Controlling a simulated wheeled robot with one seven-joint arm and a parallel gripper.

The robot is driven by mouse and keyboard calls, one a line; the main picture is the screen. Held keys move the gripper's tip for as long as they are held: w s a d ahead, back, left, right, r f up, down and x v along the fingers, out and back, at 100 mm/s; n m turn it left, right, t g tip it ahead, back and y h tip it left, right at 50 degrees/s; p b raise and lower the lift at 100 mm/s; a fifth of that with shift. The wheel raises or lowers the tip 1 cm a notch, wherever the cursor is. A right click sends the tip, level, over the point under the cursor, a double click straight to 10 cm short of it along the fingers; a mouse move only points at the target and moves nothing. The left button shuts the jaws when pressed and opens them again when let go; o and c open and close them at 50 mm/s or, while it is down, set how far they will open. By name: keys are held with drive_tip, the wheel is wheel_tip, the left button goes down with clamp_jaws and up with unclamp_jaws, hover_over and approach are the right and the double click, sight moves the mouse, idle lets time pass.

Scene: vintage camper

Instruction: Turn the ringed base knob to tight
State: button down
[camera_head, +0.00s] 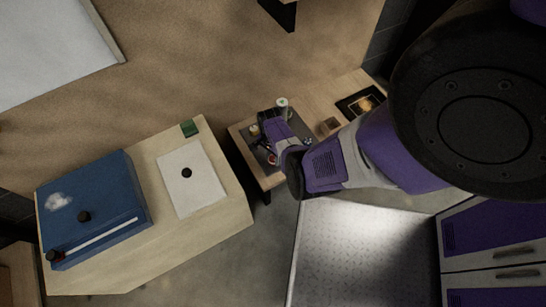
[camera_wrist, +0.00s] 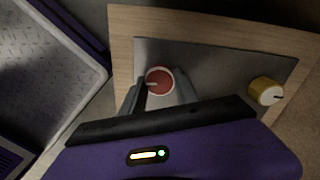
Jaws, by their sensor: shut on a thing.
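In the wrist view a red round knob (camera_wrist: 158,78) with a thin pale rim stands on a grey plate (camera_wrist: 215,62). A pale pointer mark lies on its left side. My gripper (camera_wrist: 160,90) has its fingers on either side of this knob and is shut on it. A yellow knob (camera_wrist: 266,91) with a white top and a dark mark stands apart on the right of the plate. In the head view my gripper (camera_head: 268,142) reaches over the small table and hides part of the plate. I cannot tell which knob is the ringed base one.
A dark framed picture (camera_head: 360,103) lies farther right. A wooden counter (camera_head: 235,205) with a blue case (camera_head: 95,210) is at left. Diamond-plate metal (camera_head: 365,255) lies below.

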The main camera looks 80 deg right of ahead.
sight(272, 158)
drive_tip(key=c, duration=0.9)
unclamp_jaws()
wheel_tip(272, 158, up, 8)
drive_tip(key=p, duration=0.3)
drive_tip(key=shift+w+d+f, duration=0.1)
drive_tip(key=shift+w, duration=0.05)
